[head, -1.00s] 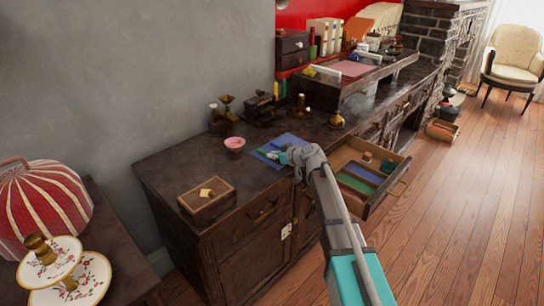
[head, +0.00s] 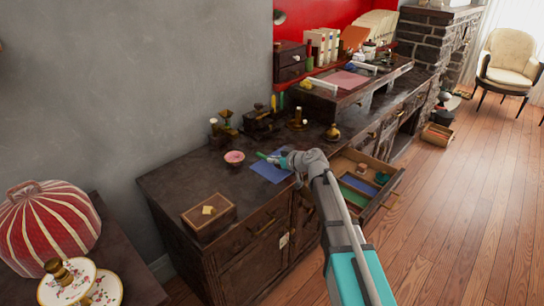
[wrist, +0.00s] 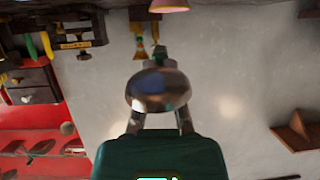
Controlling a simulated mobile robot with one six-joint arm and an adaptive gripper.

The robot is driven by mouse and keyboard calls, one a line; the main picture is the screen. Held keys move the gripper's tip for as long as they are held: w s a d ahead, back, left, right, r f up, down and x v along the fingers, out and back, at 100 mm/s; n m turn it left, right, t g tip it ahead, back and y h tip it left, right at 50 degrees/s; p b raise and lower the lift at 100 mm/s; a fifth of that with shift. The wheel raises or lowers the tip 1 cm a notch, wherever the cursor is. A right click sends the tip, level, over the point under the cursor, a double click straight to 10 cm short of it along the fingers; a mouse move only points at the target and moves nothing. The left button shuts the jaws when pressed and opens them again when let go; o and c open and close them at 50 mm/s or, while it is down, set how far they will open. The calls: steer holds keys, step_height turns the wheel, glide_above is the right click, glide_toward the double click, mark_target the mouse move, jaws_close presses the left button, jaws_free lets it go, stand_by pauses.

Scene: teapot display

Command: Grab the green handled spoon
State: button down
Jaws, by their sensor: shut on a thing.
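The green-handled spoon shows in the head view as a green handle (head: 264,156) sticking out to the left from my gripper (head: 282,160). In the wrist view its shiny metal bowl (wrist: 158,90) fills the space in front of my gripper's fingers (wrist: 160,118), one on each side. A dark green piece of handle shows just beyond the bowl. My gripper is shut on the spoon, over the blue mat (head: 268,174) on the dark cabinet top. How high the spoon is above the mat is hard to tell.
A pink bowl (head: 234,158) stands left of the mat. A wooden box (head: 209,216) sits nearer the front corner. Brass objects (head: 298,120) stand behind. An open drawer (head: 366,182) juts out to the right below my arm. The cabinet top between box and mat is clear.

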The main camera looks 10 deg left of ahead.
steer(key=s+d+r+p, duration=0.3)
steer(key=s+r+p, duration=0.1)
steer(key=s, duration=0.5)
steer(key=shift+s+d+r, duration=0.2)
steer(key=shift+s+r, duration=0.05)
steer(key=shift+r, duration=0.35)
